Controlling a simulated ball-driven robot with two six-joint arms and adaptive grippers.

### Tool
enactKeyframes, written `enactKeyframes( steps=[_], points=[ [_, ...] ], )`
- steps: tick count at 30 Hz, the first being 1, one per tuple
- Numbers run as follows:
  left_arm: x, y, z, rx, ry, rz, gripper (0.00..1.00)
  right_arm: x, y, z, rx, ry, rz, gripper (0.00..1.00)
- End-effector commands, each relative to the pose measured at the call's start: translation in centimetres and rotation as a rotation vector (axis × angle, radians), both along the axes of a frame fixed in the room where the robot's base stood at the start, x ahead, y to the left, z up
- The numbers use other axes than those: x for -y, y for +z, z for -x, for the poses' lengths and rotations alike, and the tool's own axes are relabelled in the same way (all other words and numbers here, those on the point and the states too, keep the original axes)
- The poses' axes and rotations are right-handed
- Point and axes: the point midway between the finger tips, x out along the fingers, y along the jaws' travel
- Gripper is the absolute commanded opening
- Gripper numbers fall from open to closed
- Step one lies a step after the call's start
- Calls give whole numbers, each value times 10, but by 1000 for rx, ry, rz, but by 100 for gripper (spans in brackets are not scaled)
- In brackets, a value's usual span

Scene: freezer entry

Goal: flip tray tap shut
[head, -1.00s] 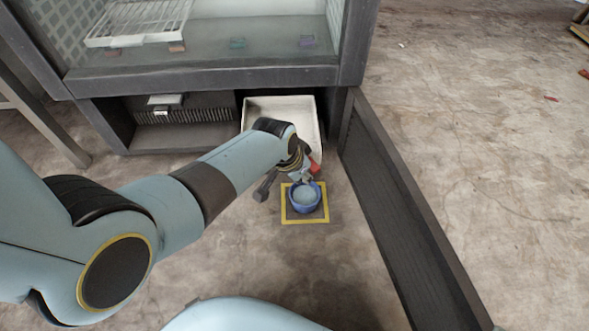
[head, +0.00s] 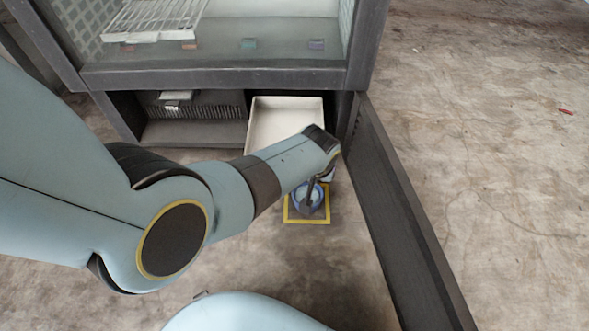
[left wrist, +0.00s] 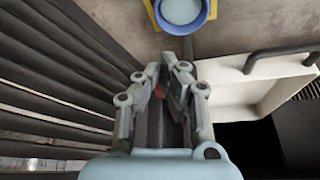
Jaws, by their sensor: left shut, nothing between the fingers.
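The white tray (head: 262,128) sits pulled out below the cabinet; it also shows at right in the left wrist view (left wrist: 238,88). A small red part (left wrist: 158,91), likely the tap's lever, shows behind the fingers in the left wrist view. Most of the tap is hidden, so its position cannot be told. My left gripper (left wrist: 168,62) is shut and empty, in front of the tray and close to the red part; whether they touch is unclear. A blue bowl of pale liquid (left wrist: 182,12) stands below, partly covered by my gripper in the head view (head: 299,194).
The bowl stands on a yellow-edged mat (head: 323,219). An open slatted door (head: 400,205) stands close on the right and fills the left of the wrist view (left wrist: 50,90). A dark bar (left wrist: 280,55) crosses the tray's edge.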

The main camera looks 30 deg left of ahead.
Motion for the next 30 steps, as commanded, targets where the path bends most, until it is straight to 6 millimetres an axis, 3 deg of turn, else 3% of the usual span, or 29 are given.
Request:
enactKeyframes(
  steps=[18, 30],
  points=[
    [-16, 0, -4, 0, -1, -2, 0, 0, 2, 0, 2, 0, 0, 100],
    [-16, 0, -4, -1, -1, 0, 0, 0, 2, 2, -9, -1, -1, 100]
  ],
)
